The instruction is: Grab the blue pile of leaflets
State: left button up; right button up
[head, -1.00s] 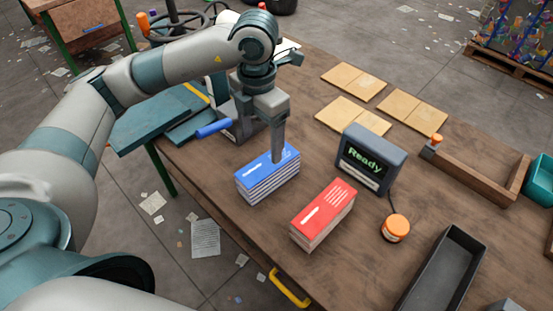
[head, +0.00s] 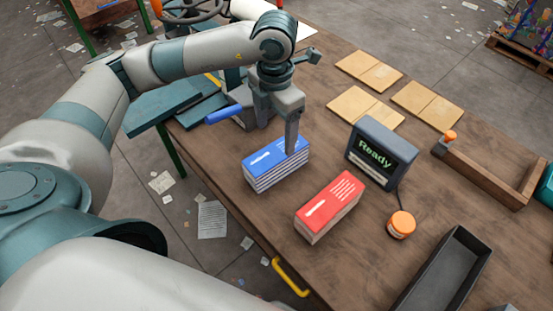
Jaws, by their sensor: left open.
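The blue pile of leaflets (head: 268,166) lies on the wooden table left of centre, a neat stack with a blue top and white edges. My left gripper (head: 291,150) points down over its right part, with the fingertips at the pile. It is open. The fingers overlap in this view, so I cannot tell whether they straddle the pile or touch it. My right gripper does not show.
A red pile of leaflets (head: 329,208) lies just in front and to the right. A dark tray (head: 442,275) and a wooden tray (head: 490,178) are at the right. Tan folders (head: 366,107) lie behind.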

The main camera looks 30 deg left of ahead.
aim_at(276, 159)
pick_arm(q)
notch_tip(276, 159, down, 8)
jog(key=shift+f+p, duration=0.1)
jog(key=shift+p, duration=1.1)
jog(key=shift+w+f, duration=0.1)
jog(key=shift+f, duration=0.3)
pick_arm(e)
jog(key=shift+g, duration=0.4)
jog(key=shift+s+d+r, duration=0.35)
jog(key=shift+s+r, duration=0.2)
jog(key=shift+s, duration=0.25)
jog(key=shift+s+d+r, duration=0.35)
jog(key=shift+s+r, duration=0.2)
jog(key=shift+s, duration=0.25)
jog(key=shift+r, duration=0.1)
pick_arm(q)
jog(key=shift+w+f+p, duration=0.15)
jog(key=shift+f+p, duration=0.3)
jog(key=shift+p, duration=0.15)
jog(key=f, duration=0.1)
jog(key=f+p, duration=0.1)
jog(key=f, duration=0.1)
jog(key=shift+w+a+p, duration=0.1)
jog(key=shift+w+p, duration=0.1)
jog(key=shift+p, duration=0.1)
jog(key=shift+f, duration=0.6)
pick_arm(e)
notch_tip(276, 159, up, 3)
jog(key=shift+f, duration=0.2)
